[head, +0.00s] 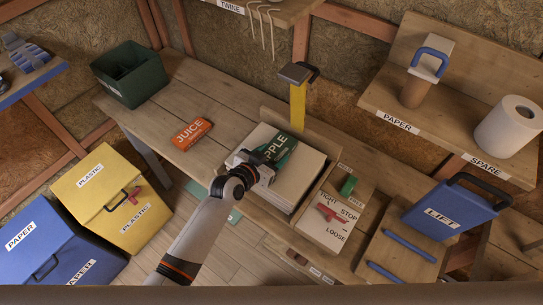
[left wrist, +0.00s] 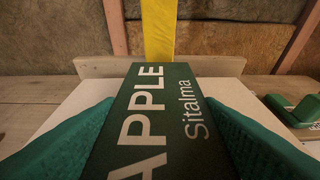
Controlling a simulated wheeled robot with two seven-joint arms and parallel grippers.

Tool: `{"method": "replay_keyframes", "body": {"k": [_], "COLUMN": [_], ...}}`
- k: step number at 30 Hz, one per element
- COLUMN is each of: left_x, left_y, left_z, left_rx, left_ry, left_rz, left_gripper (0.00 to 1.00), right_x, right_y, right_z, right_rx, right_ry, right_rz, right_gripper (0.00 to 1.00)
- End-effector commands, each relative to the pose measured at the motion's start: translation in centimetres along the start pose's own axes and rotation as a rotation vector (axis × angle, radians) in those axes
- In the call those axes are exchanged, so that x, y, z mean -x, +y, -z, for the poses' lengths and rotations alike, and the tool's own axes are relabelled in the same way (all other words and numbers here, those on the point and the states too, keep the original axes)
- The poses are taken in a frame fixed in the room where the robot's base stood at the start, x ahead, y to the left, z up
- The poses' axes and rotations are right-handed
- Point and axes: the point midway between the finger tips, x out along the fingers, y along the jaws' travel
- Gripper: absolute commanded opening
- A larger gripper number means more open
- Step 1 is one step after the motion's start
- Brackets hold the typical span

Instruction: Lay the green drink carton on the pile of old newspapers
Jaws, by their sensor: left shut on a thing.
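The green drink carton (head: 279,150) reads "APPLE" and lies flat over the pile of old newspapers (head: 301,178), a pale stack on the bench. My left gripper (head: 257,168) is shut on the carton's near part and hides some of it. In the left wrist view, the green finger pads press on both sides of the carton (left wrist: 158,110), its top pointing away toward a yellow strap. The pale top of the pile (left wrist: 235,98) shows on both sides of it. I cannot tell whether the carton touches the pile. My right gripper is not in view.
An orange juice carton (head: 191,134) lies left of the pile, with a green bin (head: 130,75) farther left. A yellow upright strap (head: 297,105) stands behind the pile. A board with a red handle (head: 335,213) is at the right. Yellow and blue bins stand at lower left.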

Motion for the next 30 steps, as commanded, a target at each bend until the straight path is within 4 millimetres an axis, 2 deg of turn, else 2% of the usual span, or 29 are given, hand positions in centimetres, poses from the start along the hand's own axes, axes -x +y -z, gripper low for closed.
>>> {"method": "replay_keyframes", "body": {"k": [3, 14, 15, 18, 30], "left_x": [-0.34, -0.52, -0.47, -0.45, 0.06], "left_y": [0.06, 0.04, 0.03, 0.03, 0.05], "left_z": [0.74, 1.21, 1.08, 1.06, 0.8], "left_rx": [0.0, 0.0, 0.0, 0.0, 0.001], "left_ry": [-0.001, -0.001, -0.001, -0.001, -0.001], "left_rz": [-0.001, -0.001, -0.001, -0.001, -0.001], "left_gripper": [0.38, 0.38, 0.64, 0.81, 0.81], "right_x": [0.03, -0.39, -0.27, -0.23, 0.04], "right_y": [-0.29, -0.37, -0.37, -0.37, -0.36], "right_z": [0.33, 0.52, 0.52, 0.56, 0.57], "right_rx": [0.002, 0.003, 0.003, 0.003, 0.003], "right_ry": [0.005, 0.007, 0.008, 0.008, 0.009], "right_rz": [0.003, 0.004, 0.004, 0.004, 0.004], "right_gripper": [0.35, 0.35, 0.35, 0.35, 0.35]}}
